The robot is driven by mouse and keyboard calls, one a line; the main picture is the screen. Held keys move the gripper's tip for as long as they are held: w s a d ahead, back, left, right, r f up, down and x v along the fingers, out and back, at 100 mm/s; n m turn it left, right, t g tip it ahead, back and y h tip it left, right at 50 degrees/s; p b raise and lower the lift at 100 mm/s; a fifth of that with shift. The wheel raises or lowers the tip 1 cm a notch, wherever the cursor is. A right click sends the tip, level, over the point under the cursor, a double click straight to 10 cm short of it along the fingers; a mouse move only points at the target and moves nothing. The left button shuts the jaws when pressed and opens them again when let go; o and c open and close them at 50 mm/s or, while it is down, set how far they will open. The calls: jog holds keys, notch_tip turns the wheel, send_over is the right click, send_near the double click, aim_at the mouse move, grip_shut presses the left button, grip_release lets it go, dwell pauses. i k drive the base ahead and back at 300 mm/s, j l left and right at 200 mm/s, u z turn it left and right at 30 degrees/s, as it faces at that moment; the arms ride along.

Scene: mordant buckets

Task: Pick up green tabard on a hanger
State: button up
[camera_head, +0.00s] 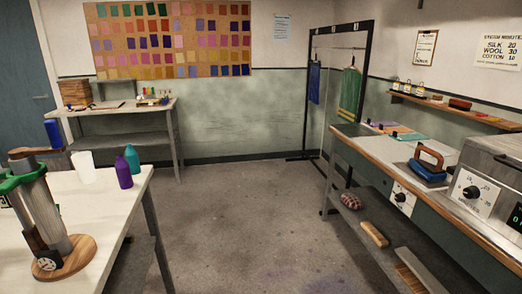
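The green tabard (350,94) hangs from a hanger on a black-framed rail at the back right. The hanger itself is too small to make out clearly. My gripper does not show in the head view, and nothing is seen touching the tabard.
A blue garment (314,82) hangs left of the tabard on the rack (368,55). The right workbench (372,150) carries an iron (428,165). A white table (105,205) with bottles stands left. Open floor (235,215) lies between.

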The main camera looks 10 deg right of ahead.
aim_at(347, 108)
jog(key=i+z, duration=0.2)
jog(key=i, duration=0.75)
jog(key=i+j+z, duration=0.2)
jog(key=i, duration=0.75)
jog(key=i+z, duration=0.4)
jog(key=i, duration=0.4)
jog(key=i+j+z, duration=0.2)
jog(key=i+z, duration=0.2)
jog(key=i, duration=0.35)
jog(key=i+z, duration=0.25)
jog(key=i+j, duration=0.2)
jog(key=j, duration=0.15)
jog(key=i+j+z, duration=0.1)
jog(key=i+j, duration=0.25)
jog(key=j, duration=0.35)
jog(key=i+j+z, duration=0.1)
jog(key=j, duration=0.25)
jog(key=i, duration=0.1)
